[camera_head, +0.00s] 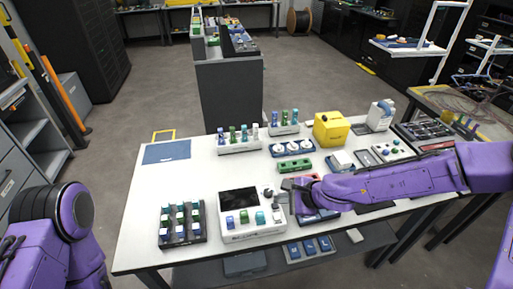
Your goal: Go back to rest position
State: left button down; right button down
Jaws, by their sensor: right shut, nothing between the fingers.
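My right arm reaches in from the right, low over the white table (140,222). My right gripper (293,192) is at its end, small and partly hidden by the purple arm. It is shut with nothing in it, close to the right side of the white splicing device (252,236) with a dark screen. A dark and reddish device lies under and around the gripper, mostly covered by my arm. Only purple links of my left arm show at the left edge; my left gripper is not in view.
A black rack of vials (182,228) stands at the front left. White racks (238,147), a green block (294,165), a yellow box (330,128) and a white bottle (380,115) stand farther back. A blue mat (167,152) lies at the back left.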

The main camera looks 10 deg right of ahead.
jog(key=s+d+f+n+h+b, duration=0.1)
jog(key=s+d+f+n+h, duration=0.2)
jog(key=f, duration=0.4)
jog(key=s+d+f+n+h+b, duration=0.1)
jog(key=s+d+f+h, duration=0.3)
jog(key=s+d+f, duration=0.15)
jog(key=s+d+f+n+g+h+b, duration=0.1)
jog(key=s+d+f+n+b, duration=0.1)
jog(key=s+f, duration=0.4)
jog(key=s+d+f+n+g+h+b, duration=0.1)
jog(key=s+d+f+n+g+b, duration=0.1)
jog(key=s+d+f+n, duration=0.2)
jog(key=s+f+n, duration=0.1)
jog(key=s+f, duration=0.2)
jog(key=s, duration=0.5)
jog(key=shift+s+f+h, duration=0.25)
jog(key=shift+s+h, duration=0.05)
jog(key=shift+s, duration=0.05)
jog(key=shift+d, duration=0.1)
